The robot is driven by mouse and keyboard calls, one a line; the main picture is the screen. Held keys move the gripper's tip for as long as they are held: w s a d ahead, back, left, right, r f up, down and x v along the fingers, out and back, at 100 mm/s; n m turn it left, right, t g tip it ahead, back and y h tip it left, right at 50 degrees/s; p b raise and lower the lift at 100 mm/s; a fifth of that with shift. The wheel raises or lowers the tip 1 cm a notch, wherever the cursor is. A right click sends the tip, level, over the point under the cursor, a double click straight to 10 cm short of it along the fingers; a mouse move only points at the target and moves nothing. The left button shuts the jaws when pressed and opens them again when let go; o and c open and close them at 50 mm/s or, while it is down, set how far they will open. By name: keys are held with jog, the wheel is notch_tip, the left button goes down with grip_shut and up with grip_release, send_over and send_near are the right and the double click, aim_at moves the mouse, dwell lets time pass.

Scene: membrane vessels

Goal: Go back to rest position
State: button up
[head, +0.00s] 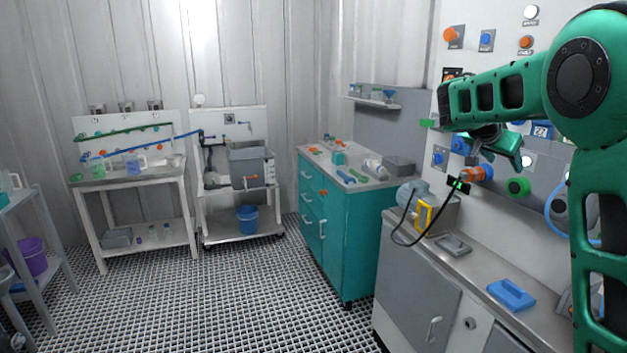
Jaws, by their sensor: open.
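My green arm comes in from the right edge, bent at a large joint, with its forearm reaching left. My gripper (505,148) hangs below the forearm, in front of the white wall panel (440,105) with its knobs and valves. It appears open, and I see nothing held in it. The forearm partly hides it, so its fingertips show only in part. An orange fitting (474,174) on the panel is just below it in the picture; I cannot tell the gap between them.
A grey counter (470,262) with a yellow-framed device (432,214) and a blue block (511,294) stands below the arm. A teal cabinet (345,235) is beyond it. A white cart (215,210) and bench (150,240) stand at the back. The grating floor (210,300) is clear.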

jog(key=s+a+f+n+g+y, duration=0.1)
jog(key=s+a+f+n+y, duration=0.25)
jog(key=s+a+f, duration=0.55)
jog(key=s+a+f+n+y, duration=0.3)
jog(key=s+a+n, duration=0.2)
jog(key=s, duration=0.7)
jog(key=s+a+f+n+g+y, duration=0.1)
jog(key=s+a+f+n+y, duration=0.25)
jog(key=s+a+f, duration=0.55)
jog(key=s+d+m+g, duration=0.2)
jog(key=s+d, duration=0.4)
jog(key=s, duration=0.3)
jog(key=s+d+r+m+g, duration=0.1)
jog(key=s+d+m+g, duration=0.1)
jog(key=s+d+m, duration=0.2)
jog(key=s+d, duration=0.3)
jog(key=s, duration=0.2)
jog(key=shift+s+r+h, duration=0.15)
jog(key=shift+h, duration=0.15)
jog(key=shift+d, duration=0.1)
jog(key=shift+w+f, duration=0.25)
jog(key=shift+w, duration=0.35)
